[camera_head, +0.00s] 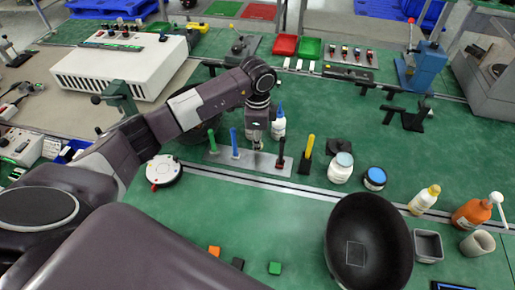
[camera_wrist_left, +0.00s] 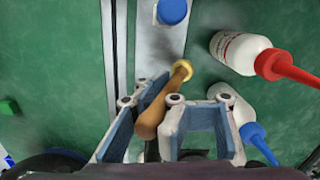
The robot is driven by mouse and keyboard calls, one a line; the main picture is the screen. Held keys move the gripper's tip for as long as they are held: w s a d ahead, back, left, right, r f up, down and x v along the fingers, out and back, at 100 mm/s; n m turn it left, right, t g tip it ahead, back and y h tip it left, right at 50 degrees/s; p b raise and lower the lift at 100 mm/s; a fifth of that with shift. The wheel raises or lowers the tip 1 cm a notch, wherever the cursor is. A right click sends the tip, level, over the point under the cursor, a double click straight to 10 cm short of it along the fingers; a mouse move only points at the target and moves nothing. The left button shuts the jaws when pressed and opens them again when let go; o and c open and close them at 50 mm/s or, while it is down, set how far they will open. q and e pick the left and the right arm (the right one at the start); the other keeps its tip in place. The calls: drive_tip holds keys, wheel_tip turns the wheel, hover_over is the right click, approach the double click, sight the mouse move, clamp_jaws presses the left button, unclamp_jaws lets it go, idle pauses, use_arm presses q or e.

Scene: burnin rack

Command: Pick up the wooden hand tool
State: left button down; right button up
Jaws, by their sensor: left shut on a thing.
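The wooden hand tool (camera_wrist_left: 162,108) has a brown wooden handle and a brass-coloured end. In the left wrist view it lies between the blue-padded fingers of my left gripper (camera_wrist_left: 160,103), which is shut on it. In the head view my left gripper (camera_head: 257,141) points down over the grey tool holder (camera_head: 228,161), between a blue-handled tool (camera_head: 235,143) and a red-and-black tool (camera_head: 281,152). The gripper mostly hides the wooden tool there. I cannot tell whether its lower end is clear of the holder. My right gripper is not in view.
A green-handled tool (camera_head: 213,140) and a yellow-and-black tool (camera_head: 308,153) stand nearby. A white bottle with a blue cap (camera_head: 279,123) is close behind the gripper. A white jar (camera_head: 341,169) and a large black bowl (camera_head: 369,220) stand right.

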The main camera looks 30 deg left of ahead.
use_arm(q)
wheel_tip(320, 180, up, 12)
drive_tip(key=b, duration=0.2)
drive_tip(key=shift+w+f+b, duration=0.1)
drive_tip(key=shift+b, duration=0.2)
wheel_tip(320, 180, up, 6)
drive_tip(key=shift+r+p, duration=0.2)
drive_tip(key=shift+p, duration=0.15)
idle(0.9)
